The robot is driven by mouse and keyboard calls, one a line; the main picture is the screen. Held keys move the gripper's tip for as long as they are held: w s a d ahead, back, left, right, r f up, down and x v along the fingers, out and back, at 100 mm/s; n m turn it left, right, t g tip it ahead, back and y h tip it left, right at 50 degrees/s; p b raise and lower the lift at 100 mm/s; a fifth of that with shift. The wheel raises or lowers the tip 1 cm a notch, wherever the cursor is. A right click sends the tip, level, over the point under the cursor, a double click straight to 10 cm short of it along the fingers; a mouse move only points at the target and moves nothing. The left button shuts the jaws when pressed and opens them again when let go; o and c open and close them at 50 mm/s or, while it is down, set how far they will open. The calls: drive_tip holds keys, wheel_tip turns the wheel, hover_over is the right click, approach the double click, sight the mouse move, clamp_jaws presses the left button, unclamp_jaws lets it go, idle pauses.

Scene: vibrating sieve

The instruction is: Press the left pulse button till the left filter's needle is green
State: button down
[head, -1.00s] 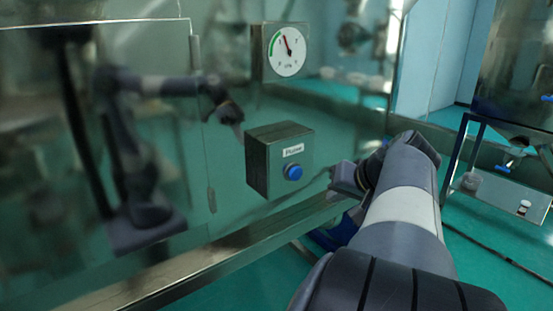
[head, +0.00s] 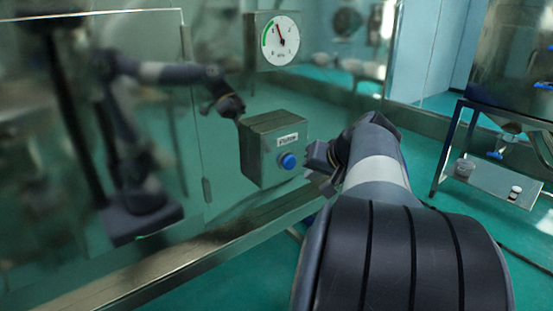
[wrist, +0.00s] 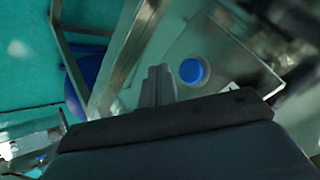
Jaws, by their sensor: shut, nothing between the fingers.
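The pulse button is a blue round button (head: 288,161) on the front of a grey metal box with a white label (head: 265,150), fixed to the glass wall. The gauge (head: 279,40) above it has a white dial with a green arc at its left; its red needle points up and slightly left, seemingly past the upper end of the green. My gripper (head: 313,160) is shut and empty, just right of the button. In the wrist view my closed fingers (wrist: 158,84) are beside the blue button (wrist: 193,71), apart from it in the picture; contact cannot be seen.
A metal rail (head: 200,245) runs below the box. A metal stand with a shelf (head: 490,183) at the right holds a small jar (head: 514,193) and a cup (head: 464,168). The glass panel at the left reflects my arm.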

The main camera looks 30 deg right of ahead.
sight(292, 168)
drive_tip(key=shift+w+a, duration=0.15)
drive_tip(key=shift+w, duration=1.7)
drive_tip(key=shift+w, duration=0.1)
idle(0.6)
drive_tip(key=shift+w+p, duration=0.3)
drive_tip(key=shift+w, duration=0.5)
idle(0.7)
drive_tip(key=shift+s, duration=0.1)
drive_tip(key=shift+s+b, duration=0.3)
drive_tip(key=shift+s, duration=0.5)
drive_tip(key=shift+s, duration=0.1)
drive_tip(key=s, duration=0.2)
drive_tip(key=s+b, duration=0.1)
drive_tip(key=s, duration=0.1)
drive_tip(key=shift+s+d+b, duration=0.2)
drive_tip(key=shift+s+b, duration=0.1)
drive_tip(key=shift+s, duration=0.1)
